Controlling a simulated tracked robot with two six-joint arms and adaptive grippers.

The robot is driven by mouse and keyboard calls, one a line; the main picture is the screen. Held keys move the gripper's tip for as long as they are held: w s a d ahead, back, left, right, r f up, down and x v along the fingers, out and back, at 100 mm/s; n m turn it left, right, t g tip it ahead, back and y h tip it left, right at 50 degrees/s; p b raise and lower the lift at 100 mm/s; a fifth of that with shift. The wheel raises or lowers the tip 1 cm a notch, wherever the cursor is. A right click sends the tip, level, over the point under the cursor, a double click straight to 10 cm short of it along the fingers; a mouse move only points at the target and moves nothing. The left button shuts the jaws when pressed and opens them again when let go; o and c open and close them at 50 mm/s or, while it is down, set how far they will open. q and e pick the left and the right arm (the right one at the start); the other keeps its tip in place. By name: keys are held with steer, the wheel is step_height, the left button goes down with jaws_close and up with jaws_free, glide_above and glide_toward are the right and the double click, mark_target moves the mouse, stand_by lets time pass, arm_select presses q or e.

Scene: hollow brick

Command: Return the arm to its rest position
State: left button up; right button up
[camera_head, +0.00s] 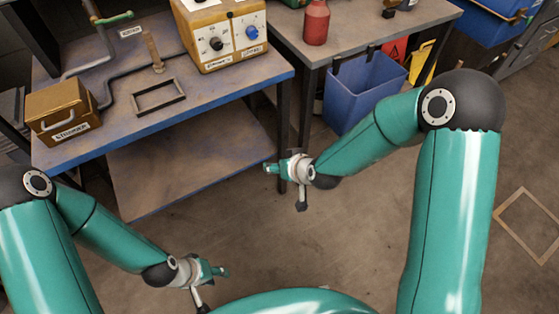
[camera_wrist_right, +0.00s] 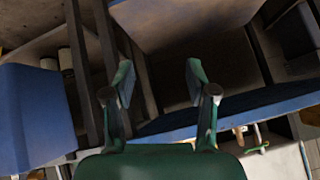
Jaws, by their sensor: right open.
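My right arm comes in from the right in the head view, bent at the elbow. Its gripper (camera_head: 270,168) hangs over the floor in front of the blue-edged workbench (camera_head: 215,95), apart from it. In the right wrist view the two fingers of this gripper (camera_wrist_right: 160,78) stand apart with nothing between them. My left gripper (camera_head: 222,270) is low in the head view, over bare floor near my body. Nothing is seen in it, but its fingers are too small to judge.
The workbench bears a brown box with a handle (camera_head: 62,112), a dark rectangular frame (camera_head: 158,97), a wooden post (camera_head: 153,52) and a yellow control box (camera_head: 222,35). A red bottle (camera_head: 316,22) stands on another table. A blue bin (camera_head: 362,92) stands beneath. Floor between is clear.

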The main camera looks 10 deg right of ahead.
steer(key=s+d+f+m+g+p, duration=0.1)
steer(key=s+p, duration=0.4)
steer(key=s, duration=0.6)
steer(key=s+d+f+m+g+p, duration=0.1)
steer(key=s+g+p, duration=0.4)
steer(key=s, duration=0.6)
step_height(320, 180, down, 2)
steer(key=shift+m+g+y+p, duration=0.35)
steer(key=shift+m+g, duration=0.15)
steer(key=shift+g, duration=0.1)
